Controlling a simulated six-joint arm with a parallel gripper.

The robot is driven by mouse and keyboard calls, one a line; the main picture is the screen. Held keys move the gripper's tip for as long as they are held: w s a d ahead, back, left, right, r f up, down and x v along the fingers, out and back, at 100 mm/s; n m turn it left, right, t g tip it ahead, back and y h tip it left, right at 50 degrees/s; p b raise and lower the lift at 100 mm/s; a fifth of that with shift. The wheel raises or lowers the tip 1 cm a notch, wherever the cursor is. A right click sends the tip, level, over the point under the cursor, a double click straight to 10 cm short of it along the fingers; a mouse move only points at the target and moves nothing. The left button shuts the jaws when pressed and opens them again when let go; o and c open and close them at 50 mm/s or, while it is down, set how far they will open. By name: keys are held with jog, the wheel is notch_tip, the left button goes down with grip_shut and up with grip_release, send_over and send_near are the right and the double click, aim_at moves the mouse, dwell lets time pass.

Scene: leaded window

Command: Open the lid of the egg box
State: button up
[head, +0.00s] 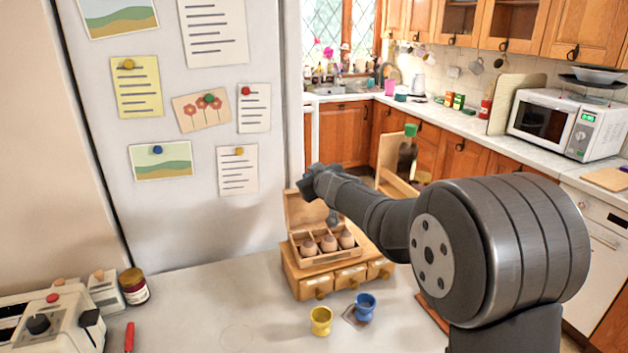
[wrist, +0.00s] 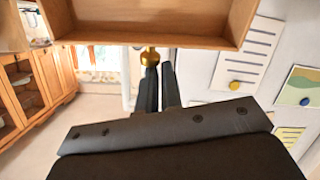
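The wooden egg box (head: 326,257) sits on a small wooden drawer unit, with several brown eggs (head: 329,243) in its compartments. Its lid (head: 304,209) stands raised at the back, roughly upright. In the wrist view the lid (wrist: 160,33) fills the top, with a brass knob (wrist: 150,56) on its edge. My gripper (wrist: 160,68) has its two dark fingers a narrow gap apart, with the tips right by the knob. The knob shows at the left fingertip, not clearly between the fingers.
The drawer unit (head: 318,285) stands on the pale counter. A yellow egg cup (head: 321,321) and a blue egg cup (head: 365,307) stand in front. A toaster (head: 50,318) and a jar (head: 133,287) are at left. The counter between is mostly clear.

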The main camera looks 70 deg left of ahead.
jog(key=shift+a+f, duration=0.1)
jog(key=shift+a, duration=0.1)
grip_shut()
jog(key=o, duration=0.9)
grip_release()
jog(key=v, duration=1.7)
jog(key=shift+d, duration=0.2)
jog(key=shift+c, duration=0.2)
